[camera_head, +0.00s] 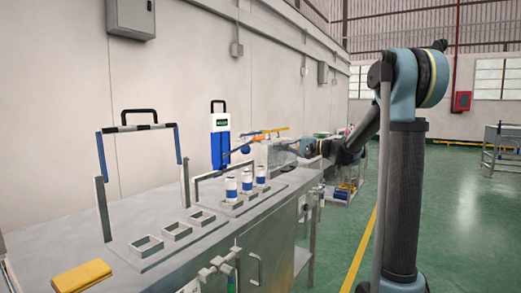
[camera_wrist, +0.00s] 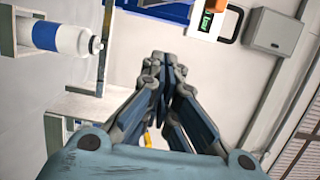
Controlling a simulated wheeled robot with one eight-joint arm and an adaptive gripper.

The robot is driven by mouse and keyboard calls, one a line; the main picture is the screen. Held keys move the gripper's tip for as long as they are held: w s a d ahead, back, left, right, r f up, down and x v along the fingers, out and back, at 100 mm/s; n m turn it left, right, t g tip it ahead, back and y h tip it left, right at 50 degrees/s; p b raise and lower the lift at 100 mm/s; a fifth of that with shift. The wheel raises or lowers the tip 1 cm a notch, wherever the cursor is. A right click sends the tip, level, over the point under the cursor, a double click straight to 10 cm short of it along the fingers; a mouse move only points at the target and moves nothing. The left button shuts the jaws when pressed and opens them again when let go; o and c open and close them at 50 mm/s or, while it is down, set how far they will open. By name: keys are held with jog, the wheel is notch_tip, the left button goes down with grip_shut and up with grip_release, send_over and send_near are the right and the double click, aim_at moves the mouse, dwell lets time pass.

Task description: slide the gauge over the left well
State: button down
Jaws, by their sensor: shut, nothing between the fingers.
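A blue and white device with a small green display and black handle (camera_head: 219,140), seemingly the gauge, stands upright at the bench's back. Its white top and display show at the top of the wrist view (camera_wrist: 208,22). On the bench, a plate has several empty square wells; the left one (camera_head: 136,246) is nearest the front. My gripper (camera_head: 298,147) is beyond the bottles, at the right end of the bench and apart from the device. In the wrist view its fingers (camera_wrist: 165,62) are together and empty.
Three white and blue bottles (camera_head: 231,190) stand in square holders; one shows in the wrist view (camera_wrist: 55,38). A blue-posted frame with a black handle (camera_head: 139,127) rises at left. A yellow block (camera_head: 82,276) lies at the front left. An orange bar (camera_head: 262,133) is near my gripper.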

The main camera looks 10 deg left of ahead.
jog(key=a, duration=0.3)
jog(key=w+a, duration=0.1)
jog(key=a, duration=0.6)
jog(key=shift+w+a, duration=0.1)
jog(key=shift+w, duration=0.1)
jog(key=shift+s+a, duration=0.25)
jog(key=shift+s, duration=0.7)
jog(key=shift+s+a, duration=0.25)
jog(key=shift+s, duration=0.65)
jog(key=s+a, duration=0.4)
jog(key=s, duration=0.6)
jog(key=shift+s+a, duration=0.2)
